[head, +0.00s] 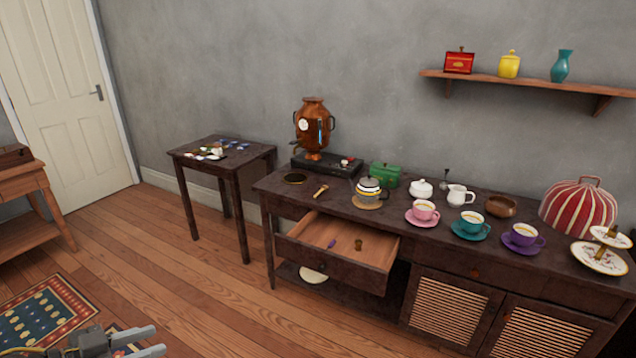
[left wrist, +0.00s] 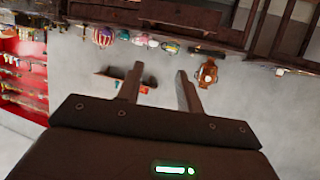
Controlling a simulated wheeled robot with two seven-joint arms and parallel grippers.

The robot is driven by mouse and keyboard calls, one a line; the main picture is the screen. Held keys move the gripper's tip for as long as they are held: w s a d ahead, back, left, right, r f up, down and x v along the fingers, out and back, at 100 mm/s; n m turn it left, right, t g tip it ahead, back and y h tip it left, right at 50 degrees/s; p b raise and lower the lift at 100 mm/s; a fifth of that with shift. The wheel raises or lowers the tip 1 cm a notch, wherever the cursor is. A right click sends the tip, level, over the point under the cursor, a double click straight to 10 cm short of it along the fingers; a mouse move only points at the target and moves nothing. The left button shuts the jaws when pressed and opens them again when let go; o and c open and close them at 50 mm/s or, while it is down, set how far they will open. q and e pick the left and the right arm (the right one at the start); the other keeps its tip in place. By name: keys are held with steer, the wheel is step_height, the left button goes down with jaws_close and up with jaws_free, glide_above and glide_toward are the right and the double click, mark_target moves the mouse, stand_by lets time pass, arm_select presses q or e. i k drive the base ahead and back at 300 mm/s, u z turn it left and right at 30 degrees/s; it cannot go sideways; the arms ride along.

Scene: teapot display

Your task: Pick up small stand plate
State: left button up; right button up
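A two-tier stand is at the right end of the long dark sideboard in the head view. Its small upper plate (head: 612,237) is white with a dark post through it, and its larger patterned lower plate (head: 599,258) sits below. My left gripper (head: 158,339) is at the bottom left of the head view, above the floor and far from the stand. Its two fingers are apart with nothing between them, and they also show apart in the upside-down left wrist view (left wrist: 159,72). My right gripper is not in view.
The sideboard (head: 330,207) has an open drawer (head: 345,252) jutting out. A striped cozy (head: 578,207) and several cups stand near the tiered stand. A copper samovar (head: 313,125) is at the back left. A small side table (head: 243,160) stands left; open floor lies in front.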

mark_target(606, 235)
steer(key=u, duration=0.05)
steer(key=i, duration=0.45)
steer(key=z, duration=0.85)
steer(key=i, duration=1.7)
steer(key=z, duration=1.75)
steer(key=i, duration=0.7)
steer(key=z, duration=0.65)
